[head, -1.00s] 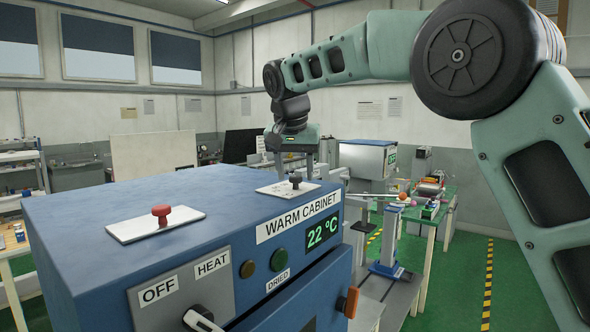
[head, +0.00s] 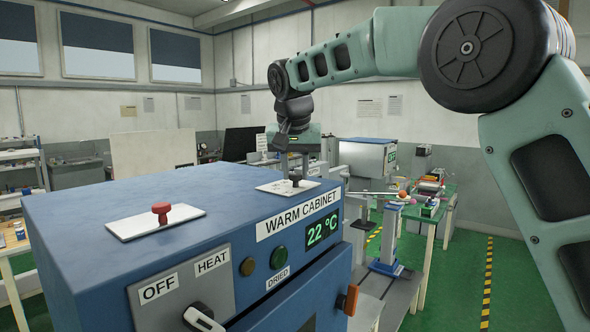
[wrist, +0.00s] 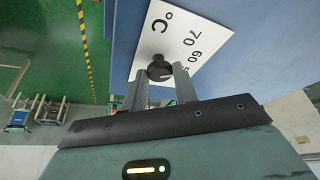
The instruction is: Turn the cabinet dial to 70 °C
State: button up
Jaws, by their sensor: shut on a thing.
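The blue warm cabinet (head: 180,215) fills the lower left of the head view, with a "22 °C" display (head: 322,230) on its front. On its top lies a white dial plate (head: 270,188) with a black knob (head: 296,177). In the wrist view the knob (wrist: 160,68) sits on the dial plate (wrist: 205,25), which shows 60, 70 and °C; another number is partly hidden by a finger. My gripper (wrist: 162,76) points down over the plate and is shut on the dial knob. The knob's pointer cannot be made out.
A red knob (head: 160,208) on a second white plate stands on the cabinet top at left. A green-topped bench (head: 440,205) stands behind at right.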

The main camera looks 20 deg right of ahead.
jog(key=n, duration=0.1)
jog(key=n+y, duration=0.1)
jog(key=n, duration=0.2)
jog(key=shift+d+n+y+p, duration=0.25)
jog(key=shift+n+y+p, duration=0.05)
jog(key=shift+y, duration=0.1)
jog(key=shift+n+y, duration=0.4)
jog(key=shift+n, duration=0.7)
jog(key=o, duration=1)
jog(key=shift+c, duration=0.2)
jog(key=b+v, duration=0.1)
jog(key=v, duration=1.6)
jog(key=shift+s, duration=0.2)
